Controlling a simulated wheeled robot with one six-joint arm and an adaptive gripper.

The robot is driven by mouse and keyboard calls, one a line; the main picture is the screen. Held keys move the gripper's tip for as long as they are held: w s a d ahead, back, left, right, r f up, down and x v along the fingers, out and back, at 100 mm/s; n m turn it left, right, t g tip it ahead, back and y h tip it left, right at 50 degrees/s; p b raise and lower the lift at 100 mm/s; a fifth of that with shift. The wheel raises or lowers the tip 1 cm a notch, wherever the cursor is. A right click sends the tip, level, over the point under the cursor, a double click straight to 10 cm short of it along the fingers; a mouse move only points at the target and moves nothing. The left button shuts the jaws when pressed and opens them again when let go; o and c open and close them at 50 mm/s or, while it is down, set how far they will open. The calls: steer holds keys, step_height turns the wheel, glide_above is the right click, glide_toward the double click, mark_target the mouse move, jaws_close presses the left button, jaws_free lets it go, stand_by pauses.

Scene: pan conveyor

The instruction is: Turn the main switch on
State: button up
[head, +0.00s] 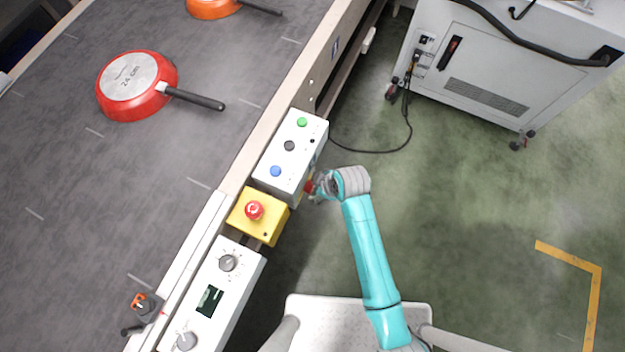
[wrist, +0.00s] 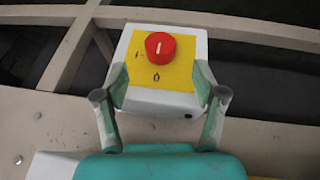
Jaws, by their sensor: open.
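The main switch is a red round knob (wrist: 160,47) on a yellow plate (wrist: 180,76) on a light grey box (wrist: 140,30) in the wrist view. A white line on the knob runs up and down in the picture. Small dark marks are on the plate, one left of the knob and one below it. My gripper (wrist: 160,90) is open, its two fingers left and right of the plate, with the knob between and beyond them, apart from both. In the head view, my gripper (head: 319,186) is at the side of the white button box (head: 271,157); the switch there is mostly hidden.
The button box has green, black and blue buttons. A yellow box (head: 269,228) with a red emergency stop (head: 254,210) and a dial panel (head: 232,296) are beside it. Red (head: 133,84) and orange (head: 212,7) pans lie on the conveyor belt (head: 120,190). Green floor (head: 480,210) is free to the right.

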mark_target(312, 186)
steer(key=x, duration=0.7)
steer(key=shift+c, duration=0.3)
steer(key=c, duration=1.1)
